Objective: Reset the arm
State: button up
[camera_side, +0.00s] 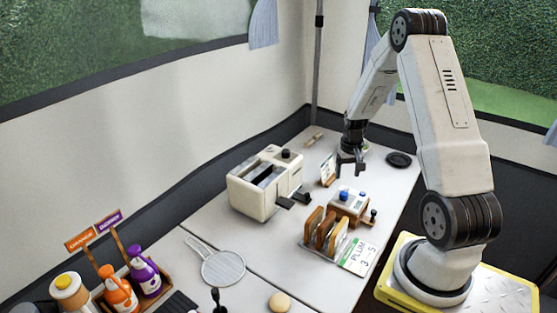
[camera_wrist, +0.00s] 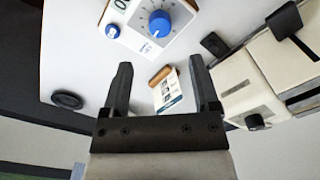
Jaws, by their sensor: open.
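My gripper (camera_side: 350,166) hangs from the folded white arm over the far end of the table in the side view. It points down, with its jaws apart and nothing between them. In the wrist view the two dark fingers of my gripper (camera_wrist: 165,88) are spread. A small card on a wooden stand (camera_wrist: 168,90) shows beyond and between them, on the table. The same card stand (camera_side: 327,170) is just left of my gripper in the side view.
A cream toaster (camera_side: 262,192) stands left of my gripper. A timer with a blue knob (camera_side: 349,202) and a rack of toast slices (camera_side: 325,232) stand nearer the camera. A black disc (camera_side: 399,160) lies to the right. A strainer (camera_side: 222,267) and orange and purple bottles (camera_side: 120,293) are front left.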

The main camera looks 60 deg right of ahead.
jog(key=shift+w+a+r, duration=0.25)
jog(key=shift+w+a, duration=0.05)
jog(key=shift+a, duration=0.15)
jog(key=w+a+r+n+t, duration=0.1)
jog(key=w+a+r+n, duration=0.15)
jog(key=a, duration=0.45)
jog(key=w+a+r+n, duration=0.1)
jog(key=a+r+n, duration=0.15)
jog(key=a, duration=0.45)
jog(key=s+a+r+n, duration=0.2)
jog(key=a, duration=0.6)
jog(key=s+a+r+n+t, duration=0.1)
jog(key=s+a+r+n, duration=0.1)
jog(key=a, duration=0.7)
jog(key=shift+s+a+r+t, duration=0.15)
jog(key=shift+s+t, duration=0.15)
jog(key=shift+s, duration=0.45)
